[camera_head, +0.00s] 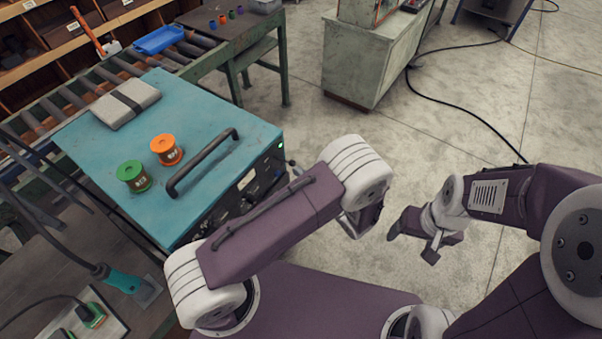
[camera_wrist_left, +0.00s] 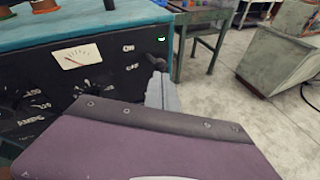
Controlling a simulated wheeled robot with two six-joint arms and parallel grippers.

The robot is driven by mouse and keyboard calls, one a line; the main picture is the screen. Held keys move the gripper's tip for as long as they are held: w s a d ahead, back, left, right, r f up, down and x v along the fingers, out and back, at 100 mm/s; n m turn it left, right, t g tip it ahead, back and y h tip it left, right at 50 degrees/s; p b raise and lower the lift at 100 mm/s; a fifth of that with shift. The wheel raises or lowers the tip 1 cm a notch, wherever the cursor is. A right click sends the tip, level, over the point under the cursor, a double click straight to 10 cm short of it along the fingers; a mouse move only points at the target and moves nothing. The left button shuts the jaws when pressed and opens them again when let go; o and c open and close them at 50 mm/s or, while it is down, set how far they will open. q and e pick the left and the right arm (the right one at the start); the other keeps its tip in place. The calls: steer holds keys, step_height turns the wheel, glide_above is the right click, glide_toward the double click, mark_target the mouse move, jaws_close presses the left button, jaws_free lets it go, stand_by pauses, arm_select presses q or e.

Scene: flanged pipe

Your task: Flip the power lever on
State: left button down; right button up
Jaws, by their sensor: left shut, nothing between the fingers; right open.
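The power lever (camera_wrist_left: 155,62) is a small dark lever on the black front panel (camera_wrist_left: 60,95) of a teal box, beside the ON and OFF labels. A small lamp (camera_wrist_left: 161,39) above it shows green. I cannot tell for sure which label the lever points to. My left gripper (camera_wrist_left: 162,84) is shut and empty, its grey fingertips just below the lever; I cannot tell if they touch. In the head view my left arm hides this gripper. My right gripper (camera_head: 411,240) is open and empty over the floor, well right of the box.
The teal box (camera_head: 95,130) carries a green spool (camera_head: 133,177), an orange spool (camera_head: 166,150), a grey case (camera_head: 125,103) and a dark handle (camera_head: 202,162). A roller conveyor (camera_head: 65,100) runs behind it. A cabinet (camera_head: 365,70) stands at the back.

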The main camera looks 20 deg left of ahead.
arm_select(q)
steer(key=shift+a+r+p, duration=0.15)
steer(key=shift+r+p, duration=0.05)
steer(key=shift+r, duration=0.4)
steer(key=shift+a+r+p, duration=0.15)
steer(key=shift+r+p, duration=0.05)
steer(key=shift+r, duration=0.35)
steer(key=shift+f, duration=0.2)
steer(key=shift+s, duration=0.1)
steer(key=shift+r, duration=0.1)
